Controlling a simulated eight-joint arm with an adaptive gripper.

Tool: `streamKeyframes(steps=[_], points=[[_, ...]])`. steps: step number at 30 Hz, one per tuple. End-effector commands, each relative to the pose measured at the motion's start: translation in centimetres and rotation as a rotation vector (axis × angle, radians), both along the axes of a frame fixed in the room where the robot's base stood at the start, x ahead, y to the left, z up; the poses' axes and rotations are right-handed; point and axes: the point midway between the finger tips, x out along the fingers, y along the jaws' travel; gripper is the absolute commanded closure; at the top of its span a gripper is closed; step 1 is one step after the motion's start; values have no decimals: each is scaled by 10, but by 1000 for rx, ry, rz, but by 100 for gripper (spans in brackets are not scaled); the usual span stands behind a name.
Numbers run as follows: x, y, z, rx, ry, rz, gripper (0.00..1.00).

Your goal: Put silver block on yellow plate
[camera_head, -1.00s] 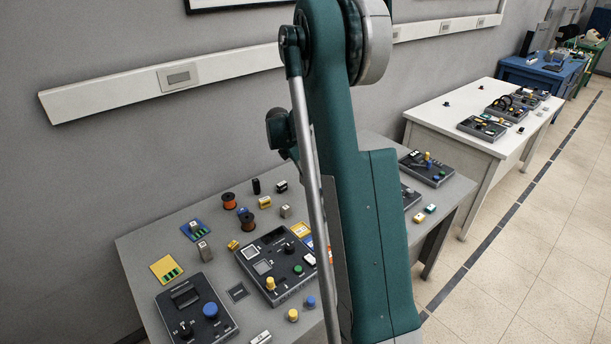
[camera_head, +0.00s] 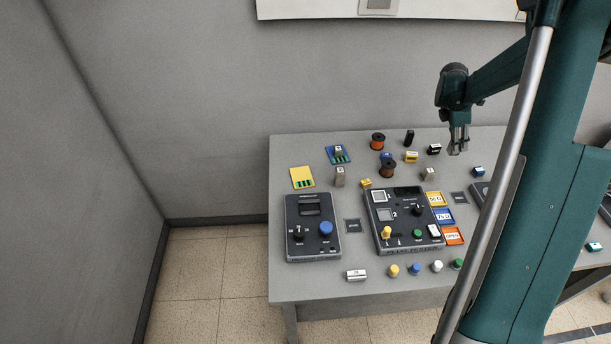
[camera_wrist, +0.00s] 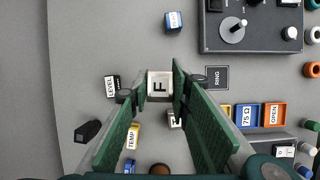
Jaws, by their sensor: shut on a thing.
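My gripper (camera_head: 458,146) hangs above the back right of the grey table in the head view. In the wrist view my gripper (camera_wrist: 159,92) is shut on a silver block (camera_wrist: 159,84) with a dark F on its face, held between the green finger pads. The block is hard to make out in the head view. The yellow plate (camera_head: 302,174), with green strips along its front, lies flat at the table's back left, well left of my gripper. No block stands on it. It is not seen in the wrist view.
Other silver blocks stand nearby (camera_head: 340,178) and right of centre (camera_head: 429,174); one lies at the front (camera_head: 356,275).

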Motion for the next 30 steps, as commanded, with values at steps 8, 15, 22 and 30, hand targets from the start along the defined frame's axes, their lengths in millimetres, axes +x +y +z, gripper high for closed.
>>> streamKeyframes(steps=[8, 15, 22, 30], points=[[25, 74, 2, 0, -1, 103, 95], [42, 146, 3, 1, 0, 204, 95], [52, 214, 4, 1, 1, 297, 95], [57, 294, 5, 1, 0, 409, 95]])
